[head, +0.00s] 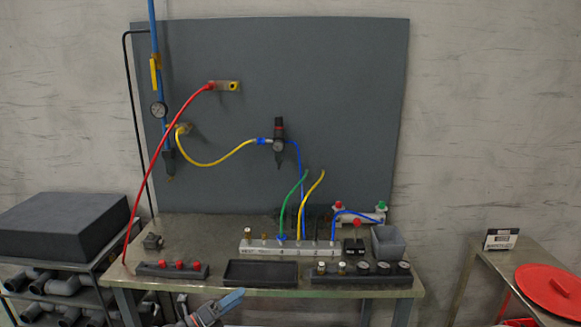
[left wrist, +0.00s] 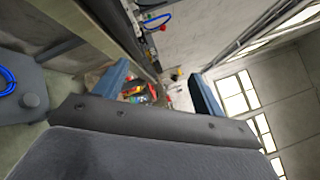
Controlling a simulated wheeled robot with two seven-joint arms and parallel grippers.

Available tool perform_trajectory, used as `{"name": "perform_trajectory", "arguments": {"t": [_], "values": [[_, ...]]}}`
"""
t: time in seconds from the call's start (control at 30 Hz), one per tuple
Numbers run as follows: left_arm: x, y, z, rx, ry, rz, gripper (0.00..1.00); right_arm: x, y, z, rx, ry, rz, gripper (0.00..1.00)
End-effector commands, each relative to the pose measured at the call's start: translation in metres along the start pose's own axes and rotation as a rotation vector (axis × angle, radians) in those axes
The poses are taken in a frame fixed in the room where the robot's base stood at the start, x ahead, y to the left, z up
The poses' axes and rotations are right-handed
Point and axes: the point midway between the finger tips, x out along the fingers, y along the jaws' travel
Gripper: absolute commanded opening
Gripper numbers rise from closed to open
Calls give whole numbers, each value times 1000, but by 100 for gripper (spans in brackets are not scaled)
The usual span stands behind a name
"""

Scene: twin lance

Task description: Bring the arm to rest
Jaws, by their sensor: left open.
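My left gripper (head: 231,299) shows in the head view at the bottom, just in front of the workbench's front edge. Its blue fingers point up and to the right. In the left wrist view the two blue-grey fingers of the left gripper (left wrist: 160,90) stand wide apart with nothing held between them. The gripper is open and apart from the things on the bench. My right gripper is in neither view.
The workbench (head: 200,228) carries a white manifold (head: 290,247) with hoses, a black tray (head: 261,273), a red-knobbed strip (head: 172,270) and a grey bin (head: 388,242). A black foam block (head: 62,225) lies left. A red lid (head: 548,290) lies on the right table.

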Motion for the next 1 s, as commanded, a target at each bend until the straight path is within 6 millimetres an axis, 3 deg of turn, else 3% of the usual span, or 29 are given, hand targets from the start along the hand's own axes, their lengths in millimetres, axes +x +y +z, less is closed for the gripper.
{"name": "perform_trajectory", "arguments": {"t": [0.27,0.47,0.6,0.73,0.9,1.0], "values": [[-52,64,-32,-577,-493,141,70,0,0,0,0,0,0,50],[-118,127,-93,-992,-831,331,70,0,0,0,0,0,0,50],[-172,163,-162,-1269,-1052,510,70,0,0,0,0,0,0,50],[-224,180,-243,-1516,-1244,711,70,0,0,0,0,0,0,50],[-282,173,-350,-1782,-1448,998,70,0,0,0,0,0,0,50],[-304,160,-397,-1888,-1526,1143,70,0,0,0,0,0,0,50]]}}
